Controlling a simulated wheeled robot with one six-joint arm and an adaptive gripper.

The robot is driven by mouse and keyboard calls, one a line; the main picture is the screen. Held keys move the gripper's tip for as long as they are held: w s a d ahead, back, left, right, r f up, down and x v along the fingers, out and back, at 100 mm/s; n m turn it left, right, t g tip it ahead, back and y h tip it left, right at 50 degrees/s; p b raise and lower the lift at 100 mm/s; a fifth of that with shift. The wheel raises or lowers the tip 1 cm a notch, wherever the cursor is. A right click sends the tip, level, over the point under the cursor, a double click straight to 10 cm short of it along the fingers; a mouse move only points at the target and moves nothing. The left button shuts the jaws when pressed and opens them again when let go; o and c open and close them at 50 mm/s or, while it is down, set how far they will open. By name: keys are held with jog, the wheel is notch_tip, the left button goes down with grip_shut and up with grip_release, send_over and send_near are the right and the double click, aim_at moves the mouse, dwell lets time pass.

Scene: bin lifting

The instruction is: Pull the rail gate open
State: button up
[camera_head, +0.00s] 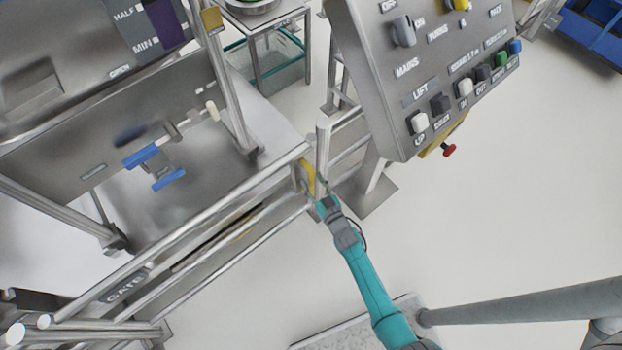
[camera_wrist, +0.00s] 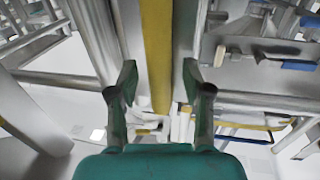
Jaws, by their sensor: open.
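The rail gate (camera_head: 208,229) is a set of grey metal rails with a GATE label, running from lower left to the post by the control panel in the head view. A yellow upright strip (camera_head: 307,178) is at its right end. My gripper (camera_head: 321,203) is at that end, just below the strip. In the wrist view the yellow strip (camera_wrist: 157,45) runs down between the two green fingers of my open gripper (camera_wrist: 158,80). The fingers stand apart on either side of it, with gaps showing. How deep the strip sits between them is unclear.
A tilted control panel (camera_head: 425,75) with knobs and buttons stands above right of the gate end. A steel machine (camera_head: 75,120) with blue-handled fittings is behind the rails. A blue bin (camera_head: 590,28) is at the top right. The floor at right is clear.

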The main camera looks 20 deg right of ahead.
jog(key=shift+w, duration=0.7)
grip_shut()
